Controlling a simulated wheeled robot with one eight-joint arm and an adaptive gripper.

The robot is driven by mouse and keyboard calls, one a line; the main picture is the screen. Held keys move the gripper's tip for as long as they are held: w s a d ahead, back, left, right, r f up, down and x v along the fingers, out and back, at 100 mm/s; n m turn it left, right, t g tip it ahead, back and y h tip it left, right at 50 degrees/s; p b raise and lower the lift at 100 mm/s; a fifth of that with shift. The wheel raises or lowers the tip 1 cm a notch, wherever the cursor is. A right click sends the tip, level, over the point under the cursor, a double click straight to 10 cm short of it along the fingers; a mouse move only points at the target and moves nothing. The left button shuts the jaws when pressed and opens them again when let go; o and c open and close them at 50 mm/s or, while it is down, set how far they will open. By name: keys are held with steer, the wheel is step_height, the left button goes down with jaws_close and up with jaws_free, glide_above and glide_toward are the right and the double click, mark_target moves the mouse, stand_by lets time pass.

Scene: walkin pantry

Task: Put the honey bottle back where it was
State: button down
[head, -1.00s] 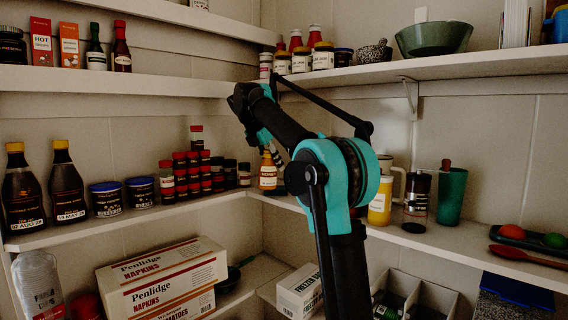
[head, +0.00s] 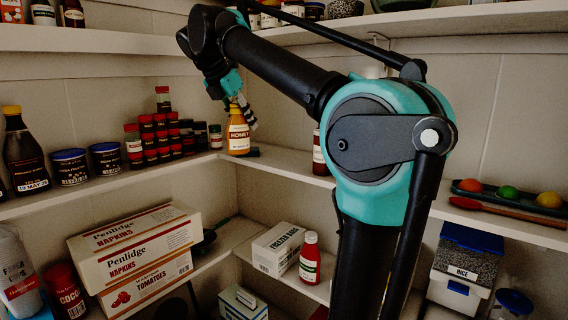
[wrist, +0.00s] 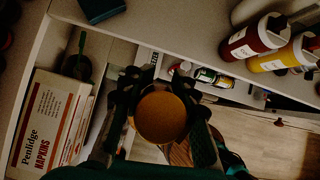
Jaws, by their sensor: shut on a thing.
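In the wrist view, the bottle's round orange top (wrist: 160,117) sits between the fingers of my gripper (wrist: 162,100). There the bottle appears out in front of the shelf edge, over the gap with lower shelves and floor. The head view cannot settle whether its base touches the shelf. The rest of its body is mostly hidden from the wrist camera.
Stacked spice jars (head: 163,135) stand left of the bottle. A small dark block (wrist: 100,8) lies on the shelf. A red bottle (wrist: 252,36) and a yellow bottle (wrist: 284,54) stand on the right shelf. A napkins box (head: 133,238) and freezer bag box (head: 278,248) are below.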

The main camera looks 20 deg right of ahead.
steer(key=shift+s, duration=0.45)
steer(key=shift+d, duration=0.2)
steer(key=w+d, duration=1.1)
steer(key=d, duration=0.4)
steer(key=f, duration=0.6)
steer(key=shift+w+d+f, duration=0.1)
steer(key=shift+d, duration=0.2)
steer(key=shift+w+d+f, duration=0.1)
steer(key=shift+d+f, duration=0.05)
steer(key=shift+f, duration=0.2)
steer(key=shift+f, duration=0.15)
steer(key=c, duration=1.1)
jaws_free()
steer(key=shift+c, duration=0.2)
